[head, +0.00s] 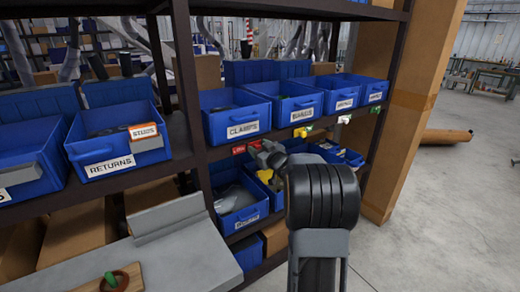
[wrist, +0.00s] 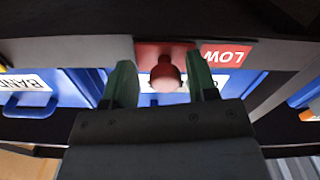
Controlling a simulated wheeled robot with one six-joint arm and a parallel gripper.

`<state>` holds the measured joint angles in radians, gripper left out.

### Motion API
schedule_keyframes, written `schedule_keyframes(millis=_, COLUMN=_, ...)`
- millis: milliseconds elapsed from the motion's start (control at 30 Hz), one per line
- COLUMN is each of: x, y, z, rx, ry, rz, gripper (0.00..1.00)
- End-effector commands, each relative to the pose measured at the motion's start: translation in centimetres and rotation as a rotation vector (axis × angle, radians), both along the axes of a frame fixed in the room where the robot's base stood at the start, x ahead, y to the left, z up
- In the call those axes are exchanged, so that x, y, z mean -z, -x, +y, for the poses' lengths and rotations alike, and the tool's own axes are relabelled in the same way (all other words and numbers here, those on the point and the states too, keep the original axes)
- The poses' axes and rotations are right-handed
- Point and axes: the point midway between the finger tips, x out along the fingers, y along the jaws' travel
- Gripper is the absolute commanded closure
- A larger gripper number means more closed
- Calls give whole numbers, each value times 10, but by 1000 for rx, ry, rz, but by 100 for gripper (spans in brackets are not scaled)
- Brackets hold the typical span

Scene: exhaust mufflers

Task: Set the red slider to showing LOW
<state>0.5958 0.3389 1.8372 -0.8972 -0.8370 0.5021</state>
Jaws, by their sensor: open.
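In the wrist view, the red slider's round knob (wrist: 166,76) sticks out below a red plate (wrist: 150,50) on the shelf-edge rail. A red label reading LOW (wrist: 227,54) is visible just right of the plate. My gripper (wrist: 161,82) is open, with one green finger on each side of the knob. The left finger has a gap to the knob; the right is closer, and I cannot tell if it touches. In the head view, my gripper (head: 266,154) is at the rail, beside the red slider (head: 239,150), and partly hides that area.
Blue bins labelled CLAMPS (head: 238,113) and RETURNS (head: 115,152) stand on the shelves. Yellow (head: 300,132) and white (head: 344,119) pieces sit further right along the same rail. A dark post (head: 190,100) stands left of the gripper. Open floor (head: 440,220) lies to the right.

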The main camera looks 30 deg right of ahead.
Motion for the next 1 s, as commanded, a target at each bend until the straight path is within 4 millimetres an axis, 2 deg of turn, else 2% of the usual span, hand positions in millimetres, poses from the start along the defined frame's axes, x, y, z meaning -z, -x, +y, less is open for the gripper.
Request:
schedule_keyframes(millis=167, x=0, y=1, z=1, rx=-1, ry=0, rz=0, gripper=47)
schedule_keyframes(millis=267, x=-1, y=8, z=0, rx=0, ry=1, rz=-1, gripper=47)
schedule_keyframes(millis=367, x=-1, y=23, z=-1, rx=1, ry=2, rz=0, gripper=47)
schedule_keyframes(millis=700, x=-1, y=93, z=-3, rx=4, ry=0, rz=-1, gripper=47)
schedule_keyframes(millis=1000, x=-1, y=131, z=-4, rx=3, ry=1, rz=-1, gripper=47)
